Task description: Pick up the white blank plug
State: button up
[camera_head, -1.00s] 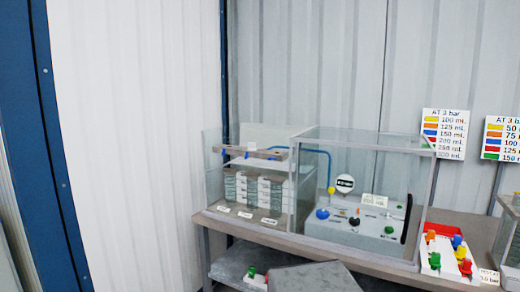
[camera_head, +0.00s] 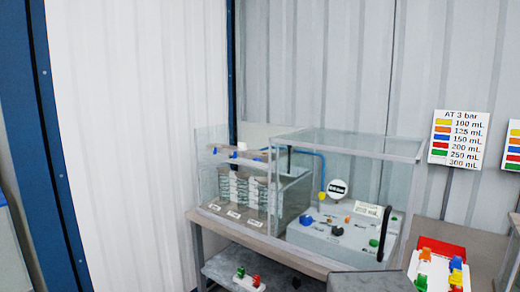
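I cannot make out a white blank plug for certain. A small white piece (camera_head: 241,147) shows near the brown bar with blue parts inside the left glass section; it is too small to identify. A white strip (camera_head: 248,284) on the lower shelf carries green and orange pieces. My gripper is not in view.
A glass case (camera_head: 345,142) stands on a bench, with a grey panel of coloured knobs (camera_head: 335,236) inside. A blue post (camera_head: 45,130) stands left.

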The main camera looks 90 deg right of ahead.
aim_at(242, 145)
jog(key=u, duration=0.85)
jog(key=k, duration=0.15)
jog(key=z, duration=2.05)
jog(key=i, duration=1)
jog(key=z, duration=0.1)
jog(key=k, duration=0.6)
jog(key=z, duration=0.05)
